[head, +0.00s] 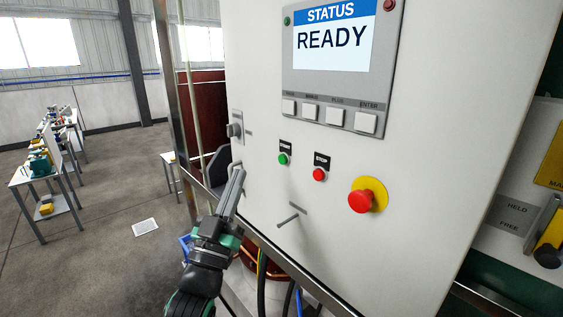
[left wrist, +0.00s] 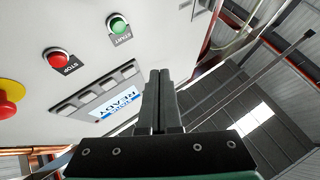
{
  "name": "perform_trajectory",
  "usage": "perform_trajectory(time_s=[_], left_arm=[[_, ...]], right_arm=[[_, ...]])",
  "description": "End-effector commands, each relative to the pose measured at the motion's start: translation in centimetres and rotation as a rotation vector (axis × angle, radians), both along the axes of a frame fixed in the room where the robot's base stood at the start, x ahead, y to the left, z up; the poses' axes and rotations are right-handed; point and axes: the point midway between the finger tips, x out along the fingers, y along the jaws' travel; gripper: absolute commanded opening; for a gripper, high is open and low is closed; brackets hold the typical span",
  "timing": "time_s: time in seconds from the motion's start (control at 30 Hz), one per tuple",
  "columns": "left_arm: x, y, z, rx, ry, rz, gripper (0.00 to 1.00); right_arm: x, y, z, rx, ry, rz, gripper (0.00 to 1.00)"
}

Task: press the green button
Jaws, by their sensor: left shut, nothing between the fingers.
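The green button (head: 283,159) sits on the white panel below a black label, left of the red stop button (head: 319,174). In the left wrist view the green button (left wrist: 118,25) is at the top, beside a label reading START. My left gripper (head: 237,170) is shut and empty, pointing up in front of the panel, left of and slightly below the green button. Its closed fingers (left wrist: 158,75) also show in the left wrist view, apart from the button in the picture. My right gripper is not in view.
A red emergency knob on a yellow disc (head: 361,201) and a small lever (head: 288,220) stick out of the panel. A grey knob (head: 235,130) is at the panel's left edge. The screen (head: 333,38) reads STATUS READY. Cables hang below the panel.

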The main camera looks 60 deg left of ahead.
Motion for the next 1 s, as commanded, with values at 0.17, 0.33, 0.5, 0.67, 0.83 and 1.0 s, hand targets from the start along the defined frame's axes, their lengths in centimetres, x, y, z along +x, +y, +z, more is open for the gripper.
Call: perform_trajectory(time_s=[0.17,0.33,0.5,0.67,0.83,1.0], left_arm=[[2.2,0.4,-0.3,0.002,-0.001,-0.001,0.0],[4.7,0.9,-0.3,0.001,-0.002,-0.001,0.0],[6.7,1.3,-0.4,0.001,-0.002,-0.001,0.0],[7.7,1.6,-0.1,0.002,-0.001,-0.001,0.0],[7.9,1.6,0.0,0.001,-0.001,-0.001,0.0],[7.9,1.6,0.0,0.001,-0.001,-0.001,0.0]], right_arm=[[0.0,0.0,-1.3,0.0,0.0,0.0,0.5],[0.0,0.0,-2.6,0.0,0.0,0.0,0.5],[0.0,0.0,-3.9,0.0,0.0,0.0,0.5],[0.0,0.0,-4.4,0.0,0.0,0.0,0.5],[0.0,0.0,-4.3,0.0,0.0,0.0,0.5],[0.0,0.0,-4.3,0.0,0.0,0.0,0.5]])
